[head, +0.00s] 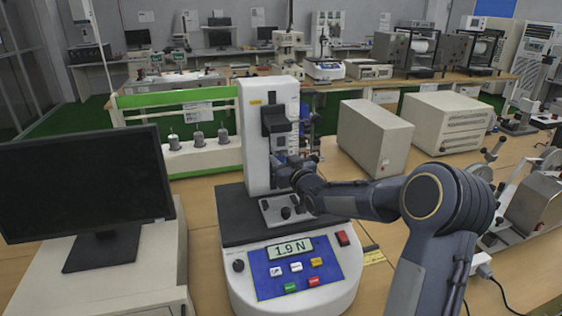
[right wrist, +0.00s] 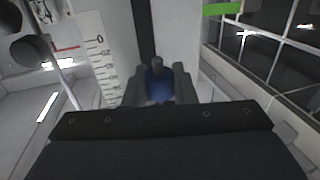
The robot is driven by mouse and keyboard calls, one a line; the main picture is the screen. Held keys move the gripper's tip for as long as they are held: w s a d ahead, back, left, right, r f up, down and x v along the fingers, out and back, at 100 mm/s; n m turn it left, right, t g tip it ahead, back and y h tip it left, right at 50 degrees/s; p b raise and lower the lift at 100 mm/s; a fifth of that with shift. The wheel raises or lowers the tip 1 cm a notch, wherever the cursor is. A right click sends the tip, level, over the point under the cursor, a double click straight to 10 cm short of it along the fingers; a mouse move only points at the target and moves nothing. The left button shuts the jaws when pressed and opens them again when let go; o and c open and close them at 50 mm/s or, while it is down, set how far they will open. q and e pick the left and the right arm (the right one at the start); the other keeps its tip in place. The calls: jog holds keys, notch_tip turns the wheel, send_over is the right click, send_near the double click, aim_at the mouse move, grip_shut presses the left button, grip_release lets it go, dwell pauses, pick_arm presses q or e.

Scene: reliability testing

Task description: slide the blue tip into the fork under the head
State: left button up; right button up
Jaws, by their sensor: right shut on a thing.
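The test stand (head: 258,160) is a white column on a round-fronted base, with a black head (head: 277,121) high on its front. My right gripper (head: 290,172) is at the front of the column, below the head. In the right wrist view my right gripper (right wrist: 158,92) is shut on the blue tip (right wrist: 158,83), with a grey stub standing up from it. The blue tip is too small and covered to make out in the head view. The fork under the head cannot be made out clearly in either view. My left gripper is not in view.
The stand's display (head: 290,248) reads 1.9 N, above several buttons. A scale (right wrist: 97,60) runs beside the column's dark slot. A black monitor (head: 88,185) stands at the left. Beige boxes (head: 373,138) stand to the right, behind my right arm.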

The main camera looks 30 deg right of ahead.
jog(key=shift+w, duration=0.15)
jog(key=shift+w+d, duration=0.15)
jog(key=shift+w, duration=0.35)
jog(key=shift+w, duration=0.1)
jog(key=o, duration=1.1)
jog(key=shift+c, duration=0.2)
